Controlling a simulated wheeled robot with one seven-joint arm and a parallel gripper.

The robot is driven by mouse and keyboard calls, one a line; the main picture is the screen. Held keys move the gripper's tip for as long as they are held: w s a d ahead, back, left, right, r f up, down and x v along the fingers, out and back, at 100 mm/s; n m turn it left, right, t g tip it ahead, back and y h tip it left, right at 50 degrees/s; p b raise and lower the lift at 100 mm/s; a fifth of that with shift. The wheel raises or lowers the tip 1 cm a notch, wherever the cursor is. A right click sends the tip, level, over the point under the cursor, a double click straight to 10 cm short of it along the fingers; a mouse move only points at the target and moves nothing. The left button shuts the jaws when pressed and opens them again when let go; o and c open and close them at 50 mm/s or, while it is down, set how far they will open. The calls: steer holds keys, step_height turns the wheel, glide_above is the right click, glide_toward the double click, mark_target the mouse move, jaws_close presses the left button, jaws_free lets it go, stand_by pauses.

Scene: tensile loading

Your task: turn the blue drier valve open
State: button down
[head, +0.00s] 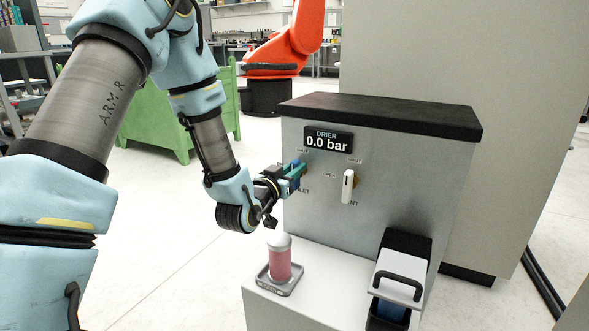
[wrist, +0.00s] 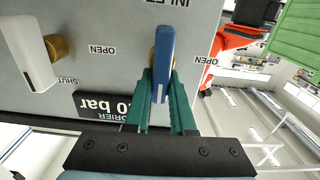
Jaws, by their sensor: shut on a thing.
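The blue drier valve handle (wrist: 164,60) stands out from the grey front panel of the drier, by the partly hidden INLET label. In the wrist view it is lengthwise upright, with one end between the green fingers of my gripper (wrist: 161,88). The gripper is shut on that end, a finger on each side. An OPEN label (wrist: 205,60) is to the right of the handle there. In the head view my gripper (head: 293,175) is at the panel's left side and mostly hides the handle; a little blue (head: 296,162) shows. The display (head: 328,140) reads 0.0 bar.
A white vent valve handle (head: 347,187) is to the right on the same panel. Below, a pink-and-white cylinder (head: 280,262) stands in a small tray on the white ledge (head: 318,285). A black-handled bin (head: 400,278) is at lower right. An orange robot arm (head: 290,45) is behind.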

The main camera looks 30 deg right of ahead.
steer(key=shift+n, duration=0.3)
steer(key=n, duration=0.1)
steer(key=n+p, duration=0.2)
steer(key=shift+w+a+n, duration=0.25)
steer(key=shift+w+n, duration=0.1)
steer(key=shift+n, duration=0.05)
steer(key=shift+w+a+f+n+p, duration=0.25)
steer(key=shift+n+p, duration=0.85)
steer(key=shift+n, duration=1.1)
steer(key=shift+w+d+f+n+p, duration=0.1)
steer(key=shift+f+n+p, duration=0.3)
steer(key=shift+n+p, duration=1.25)
steer(key=shift+w+a+f+n+p, duration=0.15)
steer(key=shift+f+n+p, duration=0.3)
steer(key=shift+n, duration=2.3)
steer(key=c, duration=0.8)
jaws_free()
steer(key=shift+o, duration=0.2)
